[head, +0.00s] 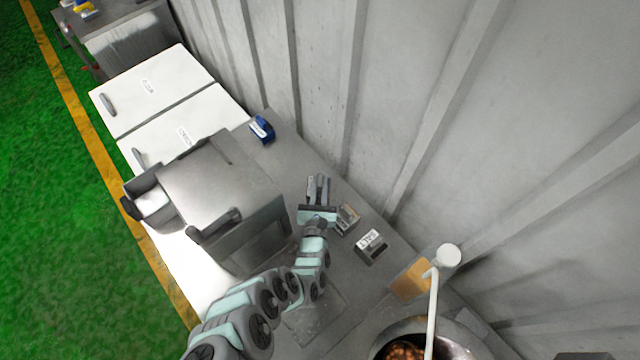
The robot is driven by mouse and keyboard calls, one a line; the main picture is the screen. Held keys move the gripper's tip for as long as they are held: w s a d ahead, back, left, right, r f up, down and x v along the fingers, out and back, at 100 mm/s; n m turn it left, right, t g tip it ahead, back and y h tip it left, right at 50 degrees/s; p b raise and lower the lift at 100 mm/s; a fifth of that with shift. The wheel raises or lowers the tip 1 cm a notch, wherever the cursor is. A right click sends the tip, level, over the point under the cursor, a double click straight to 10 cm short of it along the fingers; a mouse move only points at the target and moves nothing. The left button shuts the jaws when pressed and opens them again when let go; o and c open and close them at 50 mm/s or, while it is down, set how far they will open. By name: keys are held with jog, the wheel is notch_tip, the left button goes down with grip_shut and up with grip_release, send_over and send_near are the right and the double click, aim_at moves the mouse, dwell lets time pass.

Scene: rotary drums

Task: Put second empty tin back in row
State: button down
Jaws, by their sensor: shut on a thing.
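My gripper (318,190) is over the grey bench, pointing toward the corrugated wall. It is shut on a small tin, mostly hidden by the fingers; a pale edge of it shows between them. One tin (348,217) stands on the bench just right of my gripper, partly covered by my wrist. Another tin (371,244) with a white label stands further right and nearer. The two standing tins form a line along the wall side with a small gap. I cannot tell whether the held tin touches the bench.
A steel box-shaped machine (221,190) with dark handles stands left of my arm. A blue object (262,129) sits at the far bench end. A round pan (460,345) with brown contents and an orange block (411,280) are at right.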

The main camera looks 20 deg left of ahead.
jog(key=shift+w+f, duration=0.1)
jog(key=shift+f, duration=0.25)
